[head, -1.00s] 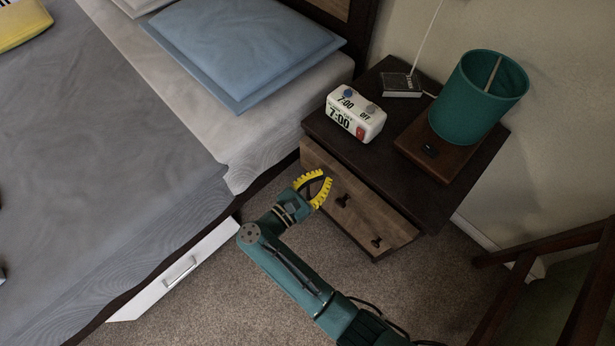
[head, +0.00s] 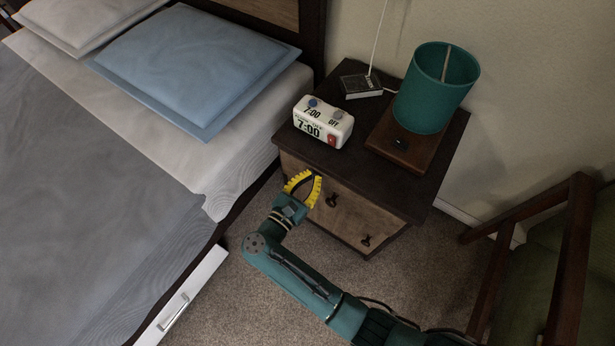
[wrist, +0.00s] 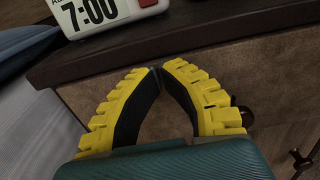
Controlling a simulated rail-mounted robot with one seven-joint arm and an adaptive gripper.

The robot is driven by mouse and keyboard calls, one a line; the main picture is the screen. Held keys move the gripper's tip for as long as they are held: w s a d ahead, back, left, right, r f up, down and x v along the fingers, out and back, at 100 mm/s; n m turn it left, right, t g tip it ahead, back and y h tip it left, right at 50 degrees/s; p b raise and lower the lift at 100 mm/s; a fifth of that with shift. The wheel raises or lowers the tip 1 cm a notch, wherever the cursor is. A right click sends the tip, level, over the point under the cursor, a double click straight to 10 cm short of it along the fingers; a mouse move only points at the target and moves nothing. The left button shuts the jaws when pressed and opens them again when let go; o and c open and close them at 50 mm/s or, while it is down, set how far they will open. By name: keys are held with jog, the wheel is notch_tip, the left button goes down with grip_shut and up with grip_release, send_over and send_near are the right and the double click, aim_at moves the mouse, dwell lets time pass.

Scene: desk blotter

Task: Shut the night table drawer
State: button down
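The night table (head: 290,133) has a dark top and a wooden drawer front (head: 350,218) with two dark knobs. The drawer front lies close under the top's edge, and I see no clear gap; whether it is fully shut I cannot tell. My gripper (head: 317,175) has yellow ribbed fingers and is at the left part of the drawer front, left of the nearer knob (head: 332,200). In the wrist view the fingertips (wrist: 156,70) meet, with nothing between them, just below the top's edge. Whether they touch the drawer front (wrist: 240,75) is unclear.
An alarm clock (head: 323,122), a dark small box (head: 361,87) and a teal lamp (head: 435,88) stand on top. The bed (head: 110,230) is at left, with a white under-bed drawer (head: 185,300) below. A wooden chair (head: 570,260) is at right. Carpet lies between.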

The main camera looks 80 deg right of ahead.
jog(key=v, duration=1.4)
jog(key=shift+p, duration=0.4)
jog(key=shift+s+a, duration=0.1)
